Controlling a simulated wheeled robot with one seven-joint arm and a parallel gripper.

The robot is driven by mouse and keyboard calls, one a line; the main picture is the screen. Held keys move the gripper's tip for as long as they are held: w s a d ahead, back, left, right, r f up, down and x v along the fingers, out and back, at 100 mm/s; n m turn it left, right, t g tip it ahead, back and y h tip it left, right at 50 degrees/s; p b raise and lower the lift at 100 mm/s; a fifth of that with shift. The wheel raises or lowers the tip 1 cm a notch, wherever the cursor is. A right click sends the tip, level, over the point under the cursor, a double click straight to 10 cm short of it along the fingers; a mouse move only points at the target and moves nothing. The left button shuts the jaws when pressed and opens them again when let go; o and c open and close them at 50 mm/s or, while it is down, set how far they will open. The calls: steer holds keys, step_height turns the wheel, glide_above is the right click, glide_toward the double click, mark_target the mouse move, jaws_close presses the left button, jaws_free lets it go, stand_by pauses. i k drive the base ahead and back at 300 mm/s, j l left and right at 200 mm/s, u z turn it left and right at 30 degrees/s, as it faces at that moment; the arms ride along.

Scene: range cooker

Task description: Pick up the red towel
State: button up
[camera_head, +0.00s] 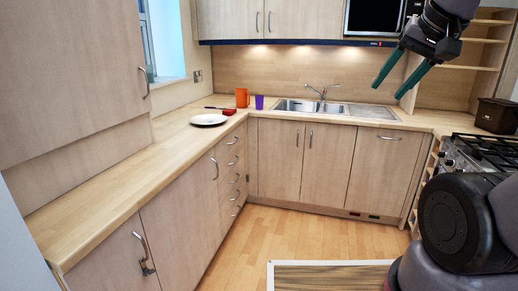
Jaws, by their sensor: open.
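A small red item (228,112) lies on the wooden counter (168,150) near the back left corner, just behind and right of a white plate (208,120). It is too small to tell whether it is a towel; a thin dark red part extends to its left. My gripper (387,92) is at the upper right, high in the picture in front of the back wall. Its two green fingers point down and left, spread apart with nothing between them. It is well to the right of the red item and apart from it.
An orange cup (242,97) and a purple cup (259,102) stand close behind the red item. The sink (300,105) is right of them. The stove (485,150) and a dark box (496,116) are at right. The floor (300,233) is clear up to a mat (330,277).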

mark_target(229, 111)
steer(key=i, duration=2.1)
steer(key=i+l+u, duration=0.15)
steer(key=i+u, duration=0.3)
steer(key=i, duration=0.2)
steer(key=i+l+u, duration=0.35)
steer(key=i+u, duration=0.15)
steer(key=i+l+u, duration=0.45)
steer(key=i+l, duration=0.15)
